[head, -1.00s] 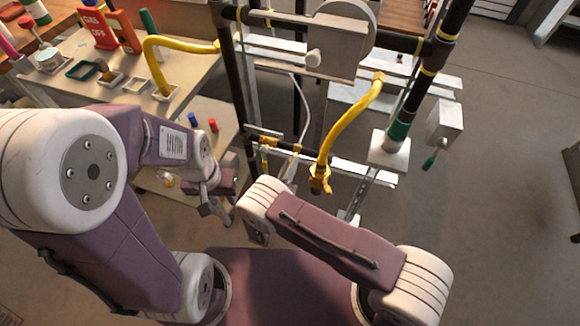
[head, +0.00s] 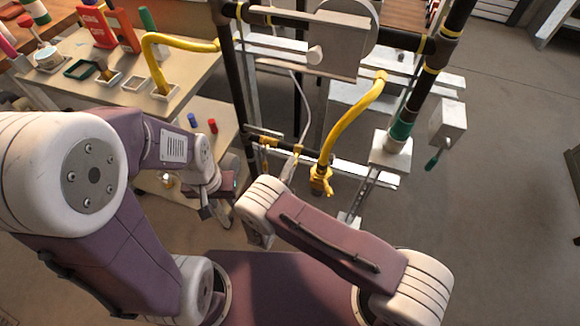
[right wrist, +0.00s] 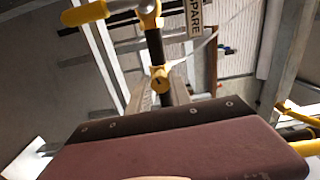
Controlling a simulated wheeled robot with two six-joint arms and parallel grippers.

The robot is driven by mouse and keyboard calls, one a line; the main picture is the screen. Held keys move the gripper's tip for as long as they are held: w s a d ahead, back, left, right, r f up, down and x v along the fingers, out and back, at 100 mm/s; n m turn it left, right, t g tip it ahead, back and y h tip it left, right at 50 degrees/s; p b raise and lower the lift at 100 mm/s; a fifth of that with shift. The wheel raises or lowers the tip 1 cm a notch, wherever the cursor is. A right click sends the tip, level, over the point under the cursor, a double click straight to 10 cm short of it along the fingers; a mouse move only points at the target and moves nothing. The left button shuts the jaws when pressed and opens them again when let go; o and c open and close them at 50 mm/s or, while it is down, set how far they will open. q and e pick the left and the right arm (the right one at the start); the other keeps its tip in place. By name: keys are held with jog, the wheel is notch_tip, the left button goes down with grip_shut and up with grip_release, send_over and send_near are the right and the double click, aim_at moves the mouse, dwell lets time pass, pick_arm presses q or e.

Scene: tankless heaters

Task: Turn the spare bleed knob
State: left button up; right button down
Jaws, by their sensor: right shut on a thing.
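In the right wrist view, a small yellow knob (right wrist: 160,79) with a dark mark sits on a dark pipe below a white tag (right wrist: 194,18) reading SPARE. My right gripper (right wrist: 162,90) reaches up to it and is shut on it, with narrow grey fingers on either side. The mauve gripper body hides the lower part of the grip. In the head view my right wrist hides the knob and fingers. My left gripper (head: 217,211) hangs open and empty left of the right wrist.
A bench (head: 190,80) with trays and red boxes (head: 125,32) stands at the left. A grey box with a green handle (head: 447,122) is at the right. Open floor lies beyond it.

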jog(key=shift+d, duration=0.1)
dwell(0.3)
pick_arm(q)
jog(key=shift+d, duration=0.1)
pick_arm(e)
jog(key=c, duration=1.2)
grip_release()
jog(key=shift+o, duration=0.2)
